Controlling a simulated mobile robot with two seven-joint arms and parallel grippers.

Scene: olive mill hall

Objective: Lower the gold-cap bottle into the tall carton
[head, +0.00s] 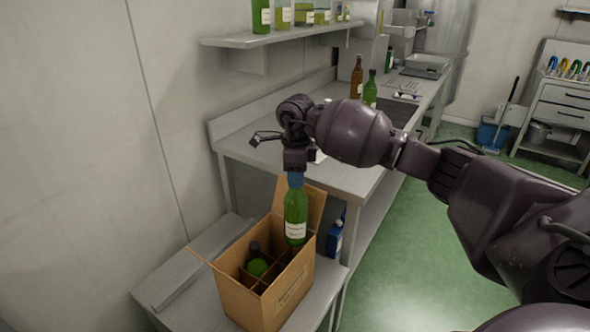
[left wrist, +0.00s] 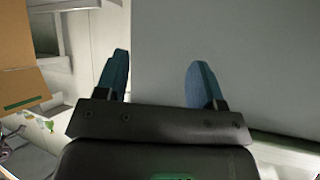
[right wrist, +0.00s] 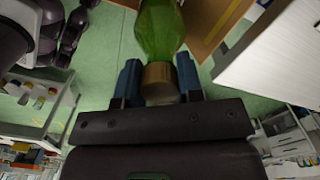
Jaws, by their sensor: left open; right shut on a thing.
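The tall carton (head: 262,297) is an open cardboard box with dividers, standing on a low steel bench. A green bottle with a dark cap (head: 257,262) stands in one of its compartments. My right gripper (head: 295,180) is shut on the gold-cap bottle (head: 296,212), a green bottle with a white label, held upright at the carton's back right. The right wrist view shows the gold cap (right wrist: 158,80) between the blue fingers. In the head view the bottle's lower end is at the carton's rim; I cannot tell how far inside it is. My left gripper (left wrist: 160,85) is open and empty.
A steel worktable (head: 345,178) stands behind the carton, with a brown bottle (head: 356,78) and a green bottle (head: 370,90) on it. A wall shelf (head: 280,37) holds several bottles. A blue box (head: 335,238) stands right of the carton.

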